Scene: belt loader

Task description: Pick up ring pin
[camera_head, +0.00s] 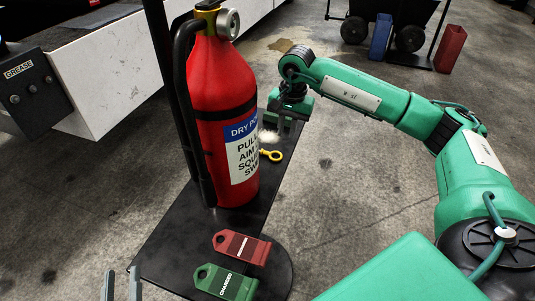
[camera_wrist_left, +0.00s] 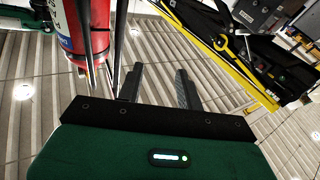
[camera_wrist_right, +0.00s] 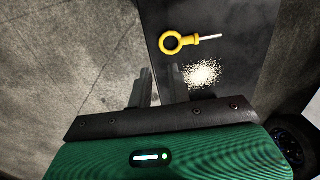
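The yellow ring pin (camera_head: 265,152) lies on the black base plate, just right of the red fire extinguisher (camera_head: 222,95). In the right wrist view the ring pin (camera_wrist_right: 195,40) lies flat, its ring to the left and its grey shaft to the right. My right gripper (camera_head: 272,128) points down above the plate, behind the pin in the head view. Its fingers (camera_wrist_right: 161,72) are apart and empty, with the pin beyond the tips. My left gripper (camera_head: 121,272) shows only its fingertips at the bottom left; its fingers (camera_wrist_left: 159,68) are apart and empty.
White granules (camera_wrist_right: 203,72) lie on the plate beside the pin. A red tag (camera_head: 241,247) and a green tag (camera_head: 225,283) lie on the plate's near end. A black post (camera_head: 158,45) stands left of the extinguisher.

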